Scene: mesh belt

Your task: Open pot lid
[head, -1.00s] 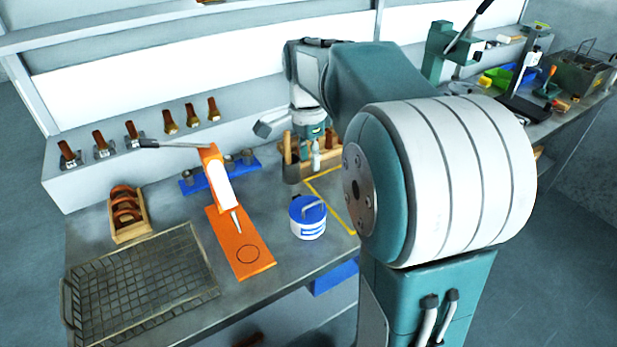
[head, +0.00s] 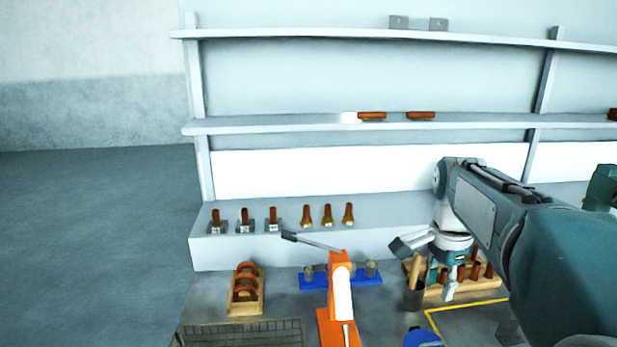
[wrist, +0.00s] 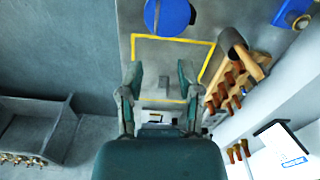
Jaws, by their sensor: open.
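The pot has a blue lid (head: 423,338), which is cut off by the bottom edge of the head view. In the wrist view the round blue lid (wrist: 168,14) is at the top edge, with a dark handle across it; the pot's body is hidden there. My gripper (wrist: 158,76) is open and empty, its two fingers apart above the bench and a yellow-outlined square. In the head view my gripper (head: 449,288) hangs beside a dark tool cup, behind and right of the lid. It is apart from the lid.
A dark cup (head: 414,297) with a wooden handle and a wooden rack (head: 470,284) of brown-handled tools stand close to my gripper. An orange lever press (head: 341,290) stands left of the lid. A wire basket (head: 245,332) lies at lower left. Shelves rise behind.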

